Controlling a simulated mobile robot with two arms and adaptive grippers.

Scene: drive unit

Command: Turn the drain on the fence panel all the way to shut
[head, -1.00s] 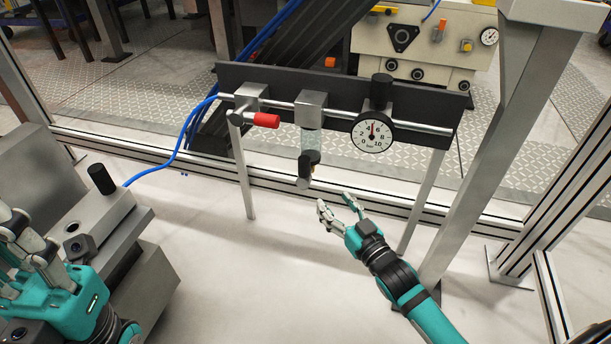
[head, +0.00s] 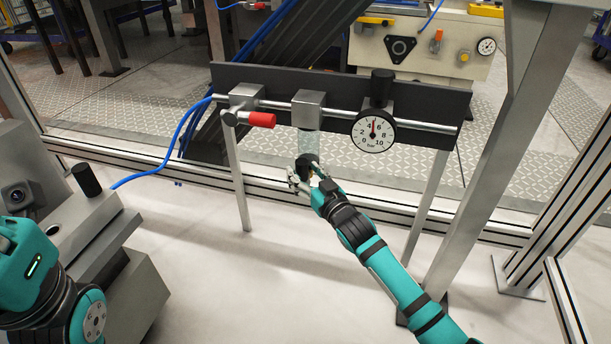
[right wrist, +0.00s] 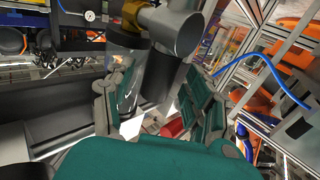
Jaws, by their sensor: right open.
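The drain is the small fitting under the clear bowl (head: 309,143) on the dark fence panel (head: 435,103). In the head view my right gripper (head: 303,180) is at the drain and mostly hides it. In the right wrist view the drain shows as a grey cylinder (right wrist: 178,32) with a brass part (right wrist: 140,20). My right gripper's open fingers (right wrist: 163,100) stand either side of the dark part below this cylinder; I cannot tell whether they touch it.
A red-handled valve (head: 262,120) is left of the bowl and a round gauge (head: 373,131) is right of it, both on the panel's pipe. A blue hose (head: 165,165) runs down at the left. A grey machine block (head: 95,215) and a metal post (head: 490,150) flank the clear floor.

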